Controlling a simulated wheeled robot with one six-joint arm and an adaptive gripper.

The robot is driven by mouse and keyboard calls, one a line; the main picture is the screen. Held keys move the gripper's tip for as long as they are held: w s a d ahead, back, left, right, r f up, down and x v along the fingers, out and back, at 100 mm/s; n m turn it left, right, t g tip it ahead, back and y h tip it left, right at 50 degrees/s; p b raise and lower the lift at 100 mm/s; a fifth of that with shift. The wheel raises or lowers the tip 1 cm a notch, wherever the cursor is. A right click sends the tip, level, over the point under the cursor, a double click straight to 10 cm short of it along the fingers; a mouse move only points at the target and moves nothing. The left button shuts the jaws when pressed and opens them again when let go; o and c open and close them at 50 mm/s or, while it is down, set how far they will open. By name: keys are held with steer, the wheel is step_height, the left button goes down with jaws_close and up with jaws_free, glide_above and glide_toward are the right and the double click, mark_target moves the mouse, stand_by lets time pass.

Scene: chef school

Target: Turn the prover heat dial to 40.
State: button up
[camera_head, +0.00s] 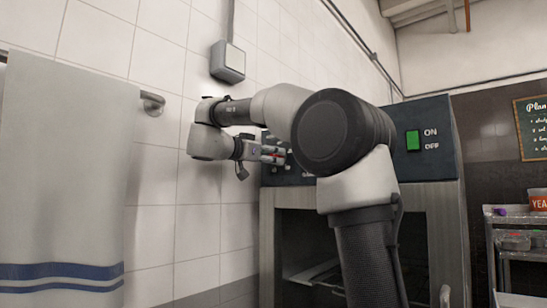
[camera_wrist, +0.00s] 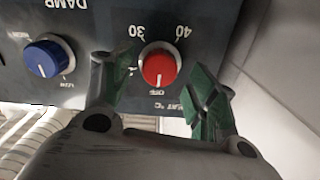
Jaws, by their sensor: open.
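The red heat dial (camera_wrist: 160,68) is on the prover's dark panel (camera_wrist: 200,15) in the wrist view, where the lettering appears upside down. Its white mark points down in the picture, to OFF. The 30 label is above left of it and the 40 label above right. My gripper (camera_wrist: 161,74) is open, with one green-padded finger on each side of the dial. I cannot tell whether either finger touches it. In the head view my gripper (camera_head: 272,153) is at the left part of the prover's panel, and my arm hides much of the panel.
A blue DAMP dial (camera_wrist: 46,58) sits left of the red one in the wrist view. A green ON/OFF switch (camera_head: 413,140) is at the panel's right. A white tiled wall (camera_head: 165,235) and hanging towel (camera_head: 65,180) are left; a shelf trolley (camera_head: 515,220) stands right.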

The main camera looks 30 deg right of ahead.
steer(key=shift+x, duration=1.1)
steer(key=c, duration=1)
